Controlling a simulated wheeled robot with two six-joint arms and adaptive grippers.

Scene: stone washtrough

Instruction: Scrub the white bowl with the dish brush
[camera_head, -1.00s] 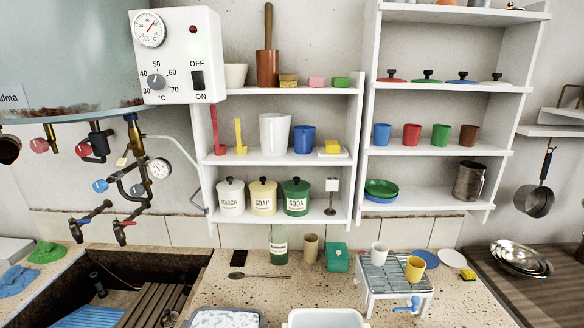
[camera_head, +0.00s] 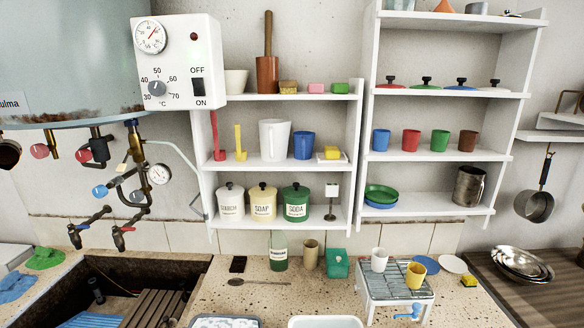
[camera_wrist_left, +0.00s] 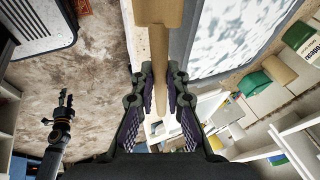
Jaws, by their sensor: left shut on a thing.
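No gripper shows in the head view. In the left wrist view my left gripper (camera_wrist_left: 160,92) is shut on a tan wooden handle (camera_wrist_left: 159,65), which looks like the dish brush. It widens into a block at the top edge; bristles are not visible. A pale bowl-like vessel (camera_head: 236,79) stands on the top shelf, partly hidden by the heater's control box. I cannot tell whether it is the white bowl.
A grey basin of foamy water (camera_wrist_left: 245,35) lies beside the held handle. A white tub (camera_head: 325,321) is cut off at the front. A white stand (camera_head: 396,294) with two cups, a green bottle (camera_head: 278,253) and a spoon (camera_head: 258,282) occupy the counter. The sink (camera_head: 150,280) is left.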

